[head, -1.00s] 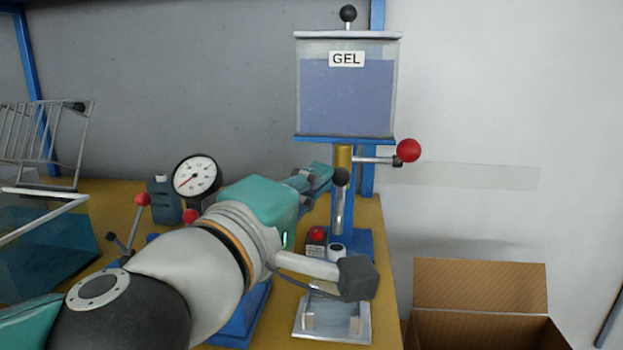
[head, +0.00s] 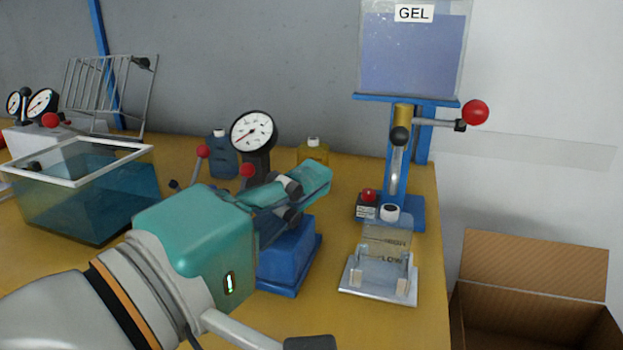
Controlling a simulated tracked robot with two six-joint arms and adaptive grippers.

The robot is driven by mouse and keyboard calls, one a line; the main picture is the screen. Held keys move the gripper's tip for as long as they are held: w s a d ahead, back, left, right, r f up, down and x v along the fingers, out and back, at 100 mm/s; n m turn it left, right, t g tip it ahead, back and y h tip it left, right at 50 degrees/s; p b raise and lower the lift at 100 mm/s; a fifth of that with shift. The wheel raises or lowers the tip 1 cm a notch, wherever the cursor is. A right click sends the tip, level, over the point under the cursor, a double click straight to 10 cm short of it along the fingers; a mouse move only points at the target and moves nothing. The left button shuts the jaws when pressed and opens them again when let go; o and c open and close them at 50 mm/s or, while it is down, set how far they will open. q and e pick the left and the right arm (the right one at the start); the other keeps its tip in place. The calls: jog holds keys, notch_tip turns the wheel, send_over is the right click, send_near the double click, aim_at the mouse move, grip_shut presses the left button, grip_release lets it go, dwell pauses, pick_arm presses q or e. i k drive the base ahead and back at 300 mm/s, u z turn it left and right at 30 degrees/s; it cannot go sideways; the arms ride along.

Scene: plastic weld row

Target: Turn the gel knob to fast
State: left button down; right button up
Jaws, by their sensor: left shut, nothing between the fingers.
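The gel dispenser has a clear tank (head: 412,50) of blue gel labelled GEL, on a blue post. Below the tank is a brass valve body (head: 402,114) with a black ball knob (head: 400,136) in front. A lever with a red ball (head: 475,112) points right from it. I cannot tell which one is the gel knob, and I can read no "fast" mark. My teal left gripper (head: 322,176) is shut and empty, left of the dispenser post and apart from it, above the blue block (head: 290,262). My right gripper is not in view.
A red-button box (head: 367,205) is by the post. A gauge (head: 252,135), red-ball levers and a glass tank (head: 80,200) are left. An open cardboard box (head: 535,265) is right.

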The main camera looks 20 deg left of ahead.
aim_at(368, 195)
jog(key=k, duration=1)
